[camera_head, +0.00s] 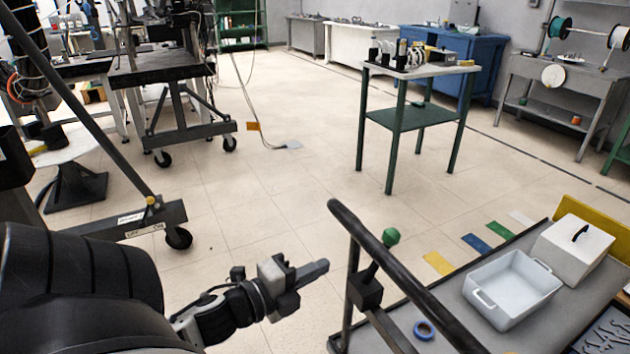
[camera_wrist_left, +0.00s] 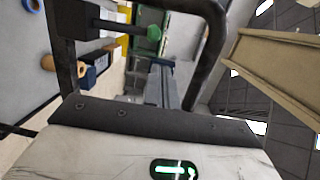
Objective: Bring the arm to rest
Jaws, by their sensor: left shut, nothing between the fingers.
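My left arm comes in from the lower left of the head view. My left gripper (camera_head: 318,270) points to the right, shut and empty, in the air over the tiled floor. It is a little left of the cart's dark handrail (camera_head: 400,278), apart from it in the picture. In the left wrist view the fingers (camera_wrist_left: 162,85) show as a narrow grey pair held together, with the dark rail (camera_wrist_left: 215,40) close by. My right gripper is not in view.
The cart top (camera_head: 455,300) bears a white bin (camera_head: 513,290), a white lidded box (camera_head: 573,248) and a blue ring (camera_head: 424,330). A green knob (camera_head: 391,237) stands by the rail. A green-legged table (camera_head: 410,118) stands farther back. Open floor (camera_head: 270,195) lies between.

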